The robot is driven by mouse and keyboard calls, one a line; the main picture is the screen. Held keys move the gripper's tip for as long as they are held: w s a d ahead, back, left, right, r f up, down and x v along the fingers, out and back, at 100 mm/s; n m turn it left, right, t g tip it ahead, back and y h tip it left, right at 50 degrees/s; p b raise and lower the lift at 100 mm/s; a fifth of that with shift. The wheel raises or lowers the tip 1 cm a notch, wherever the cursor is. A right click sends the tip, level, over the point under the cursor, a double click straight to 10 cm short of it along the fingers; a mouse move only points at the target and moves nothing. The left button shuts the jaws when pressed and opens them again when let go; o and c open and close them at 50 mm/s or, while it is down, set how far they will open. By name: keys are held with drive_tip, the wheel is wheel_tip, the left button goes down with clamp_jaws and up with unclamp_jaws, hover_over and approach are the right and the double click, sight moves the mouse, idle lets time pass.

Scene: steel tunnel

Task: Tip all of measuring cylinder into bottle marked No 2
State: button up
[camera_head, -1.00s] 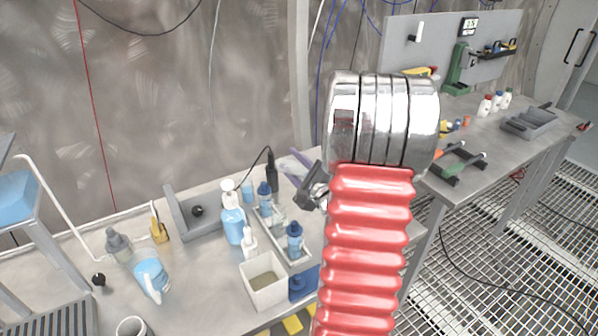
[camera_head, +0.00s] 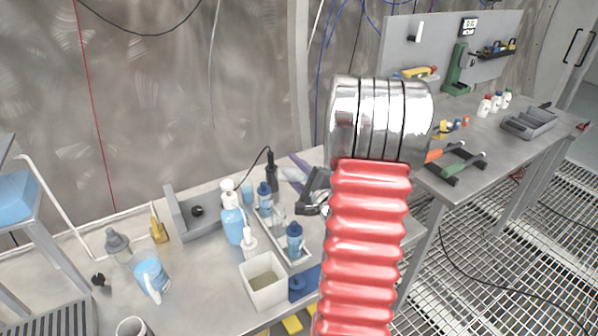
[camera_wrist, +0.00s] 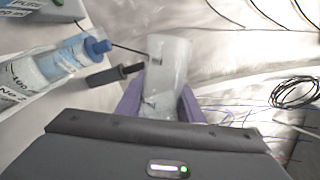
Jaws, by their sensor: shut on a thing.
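In the wrist view my gripper (camera_wrist: 160,103) has its purple fingers shut on a clear, translucent cylinder (camera_wrist: 168,62), which looks like the measuring cylinder. Its contents and tilt cannot be made out. A blue-capped bottle (camera_wrist: 60,62) lies to its left in the wrist view, apart from it, with lettering that seems to read "No 2" near the lower left edge. In the head view my gripper (camera_head: 300,167) is beyond the red arm sleeve, above the back right of a tray (camera_head: 268,237). Two blue-capped bottles (camera_head: 265,198) (camera_head: 295,241) stand in that tray; which is No 2 cannot be read there.
An open white box (camera_head: 264,281) stands in front. A dark upright tool (camera_head: 271,177) with a cable is close behind. The wall runs behind the bench.

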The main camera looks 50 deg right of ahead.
drive_tip(key=shift+f+n, duration=0.8)
drive_tip(key=shift+f, duration=0.15)
wheel_tip(320, 180, down, 2)
drive_tip(key=shift+a+f+n, duration=0.1)
drive_tip(key=shift+f+n, duration=0.1)
drive_tip(key=shift+n, duration=1)
drive_tip(key=shift+w+a+f+n, duration=0.1)
drive_tip(key=shift+a+n, duration=0.05)
drive_tip(key=shift+n, duration=0.45)
drive_tip(key=shift+w+a+f+n, duration=0.1)
drive_tip(key=shift+a+n, duration=0.05)
drive_tip(key=shift+n, duration=0.45)
drive_tip(key=shift+r+n, duration=0.2)
drive_tip(key=shift+n, duration=0.1)
idle(0.6)
